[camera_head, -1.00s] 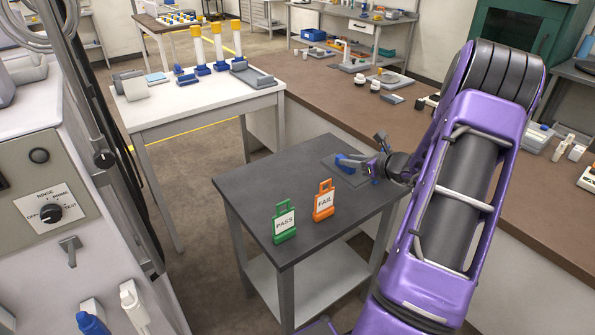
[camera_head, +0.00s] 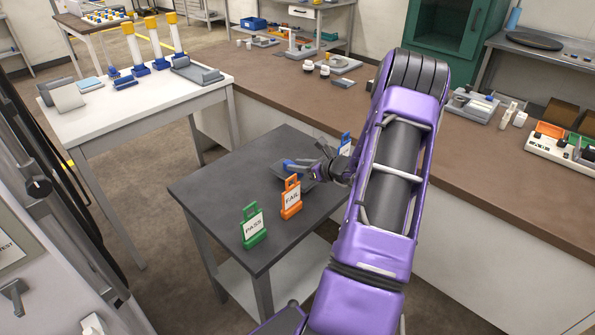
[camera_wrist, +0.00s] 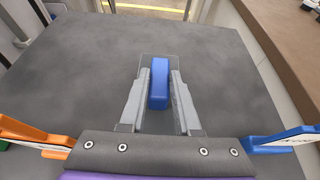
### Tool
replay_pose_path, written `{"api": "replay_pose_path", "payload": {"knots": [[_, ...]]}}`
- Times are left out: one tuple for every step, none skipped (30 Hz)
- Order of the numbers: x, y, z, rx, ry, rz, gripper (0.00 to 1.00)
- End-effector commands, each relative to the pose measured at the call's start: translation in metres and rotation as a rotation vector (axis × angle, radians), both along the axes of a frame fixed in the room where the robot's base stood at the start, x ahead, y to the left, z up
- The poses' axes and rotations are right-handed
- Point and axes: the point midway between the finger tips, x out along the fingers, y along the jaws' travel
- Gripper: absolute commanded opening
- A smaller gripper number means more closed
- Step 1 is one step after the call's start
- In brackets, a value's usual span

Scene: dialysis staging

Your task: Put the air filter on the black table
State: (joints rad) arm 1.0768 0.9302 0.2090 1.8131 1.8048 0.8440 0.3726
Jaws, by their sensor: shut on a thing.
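My gripper (camera_head: 308,167) is over the back part of the black table (camera_head: 225,180). In the wrist view its two grey fingers (camera_wrist: 158,90) are shut on a blue block (camera_wrist: 160,80), which I take to be part of the air filter. The blue part also shows at the fingertips in the head view (camera_head: 291,165). A flat grey rectangle (camera_wrist: 147,62) lies around the block's far end; I cannot tell whether it belongs to the filter. Whether the filter touches the tabletop is unclear. The gripper hides part of it.
A green PASS sign (camera_head: 253,227), an orange FAIL sign (camera_head: 291,197) and a blue sign (camera_head: 344,143) stand on the black table. A white table (camera_head: 130,105) with blue-based yellow-topped columns and a long brown counter (camera_head: 270,90) are behind.

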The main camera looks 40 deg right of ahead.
Motion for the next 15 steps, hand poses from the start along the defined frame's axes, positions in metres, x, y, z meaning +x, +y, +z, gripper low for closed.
{"api": "replay_pose_path", "payload": {"knots": [[0.0,0.0,-0.01,0.003,0.001,0.0,0.0],[0.0,0.0,-0.014,0.003,0.0,0.0,0.0],[0.0,0.0,-0.018,0.002,0.0,0.0,0.0],[0.0,0.0,-0.019,0.001,0.0,0.0,0.0],[0.0,0.0,-0.02,0.0,-0.001,0.0,0.0],[0.0,0.0,-0.019,-0.001,-0.001,0.0,0.0],[0.0,0.0,-0.019,-0.002,-0.001,0.001,0.0],[0.0,0.0,-0.019,-0.002,-0.001,0.001,0.0],[0.0,0.0,-0.019,-0.001,-0.001,0.0,0.0],[0.0,0.0,-0.019,-0.001,-0.001,0.0,0.0],[0.0,0.0,-0.019,-0.001,-0.001,0.0,0.0],[0.0,0.0,-0.021,-0.001,0.0,0.0,0.0],[0.0,0.0,-0.022,-0.001,0.0,0.0,0.0],[0.0,0.0,-0.023,-0.001,0.0,0.0,0.0],[0.0,0.0,-0.023,-0.001,0.0,0.0,0.33]]}}
